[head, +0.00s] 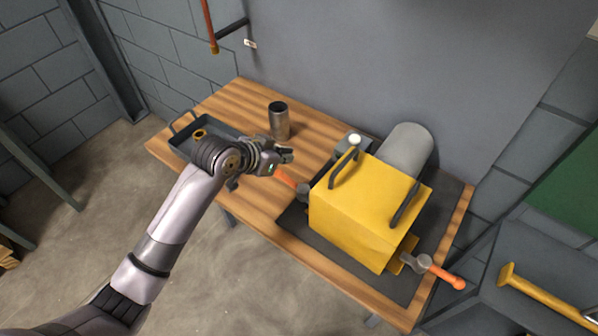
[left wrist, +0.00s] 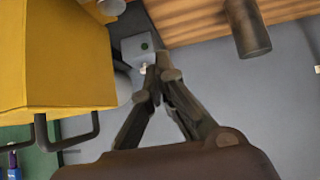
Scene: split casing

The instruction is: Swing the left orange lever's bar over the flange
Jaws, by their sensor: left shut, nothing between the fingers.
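The yellow casing (head: 360,212) sits on a dark mat at the right of the bench; it also shows at the left of the left wrist view (left wrist: 55,55). The left orange lever (head: 287,179) sticks out from the casing's left side, with a grey hub (head: 303,190) close to the casing. My left gripper (head: 289,154) is shut and empty, above and just behind the lever's outer end in the picture; I cannot tell if they touch. Its fingers also show in the left wrist view (left wrist: 162,80). The flange under the lever is not clearly visible. My right gripper is not in view.
A second orange lever (head: 445,275) points right from the casing's near right side. Two dark handles stand on the casing. A grey cylinder (head: 406,150) and small grey box (head: 352,146) stand behind. A metal cup (head: 278,120) and tray (head: 181,148) stand on the left bench.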

